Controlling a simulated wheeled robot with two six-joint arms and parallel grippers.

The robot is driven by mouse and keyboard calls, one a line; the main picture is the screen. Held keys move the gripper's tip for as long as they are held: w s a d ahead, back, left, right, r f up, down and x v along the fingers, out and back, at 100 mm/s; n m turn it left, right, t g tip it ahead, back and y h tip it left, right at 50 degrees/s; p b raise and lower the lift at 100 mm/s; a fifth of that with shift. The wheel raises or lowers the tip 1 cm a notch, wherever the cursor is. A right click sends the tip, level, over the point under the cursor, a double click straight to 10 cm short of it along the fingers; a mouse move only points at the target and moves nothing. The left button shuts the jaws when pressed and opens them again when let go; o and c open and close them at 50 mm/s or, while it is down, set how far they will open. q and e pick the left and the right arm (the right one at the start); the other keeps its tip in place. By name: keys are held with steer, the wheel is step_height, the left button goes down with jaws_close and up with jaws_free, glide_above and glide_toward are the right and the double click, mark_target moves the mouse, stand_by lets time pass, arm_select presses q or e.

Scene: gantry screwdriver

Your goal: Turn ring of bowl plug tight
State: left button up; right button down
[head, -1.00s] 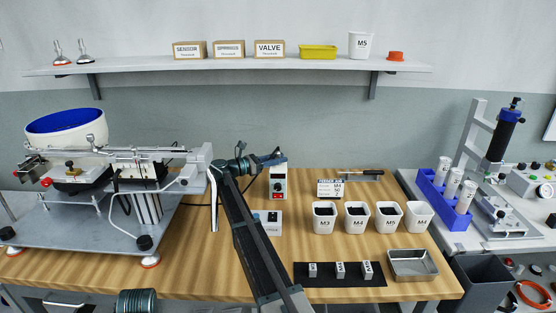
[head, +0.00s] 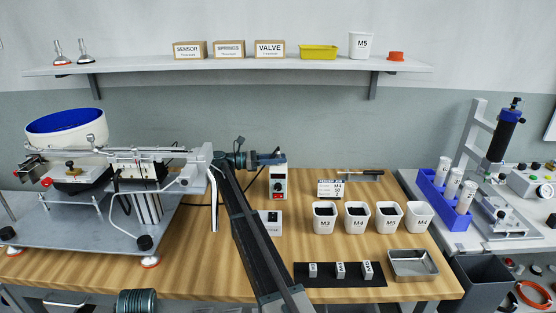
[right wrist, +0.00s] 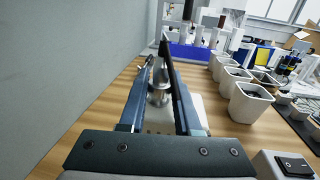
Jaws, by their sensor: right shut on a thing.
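My right gripper (head: 280,158) reaches in from the left over the top of the white control box (head: 278,183) with a red switch. In the right wrist view its two long blue-grey fingers (right wrist: 160,85) are shut on a silver, round metal part, which looks like the ring of the bowl plug (right wrist: 159,94). The plug's lower end and its seat are hard to make out. In the head view the fingers hide the plug. The feeder bowl (head: 65,127), white with a blue inside, stands on the machine at the left.
A small switch box (head: 271,222) stands in front, partly behind my right forearm. White bins (head: 324,218) of screws stand to the right, with a black mat (head: 340,282) and metal tray (head: 412,264) nearer. A wall shelf (head: 230,66) runs above.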

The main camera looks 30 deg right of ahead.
steer(key=shift+d, duration=0.1)
steer(key=c, duration=0.6)
jaws_free()
steer(key=shift+s+t, duration=0.1)
steer(key=shift+t, duration=0.2)
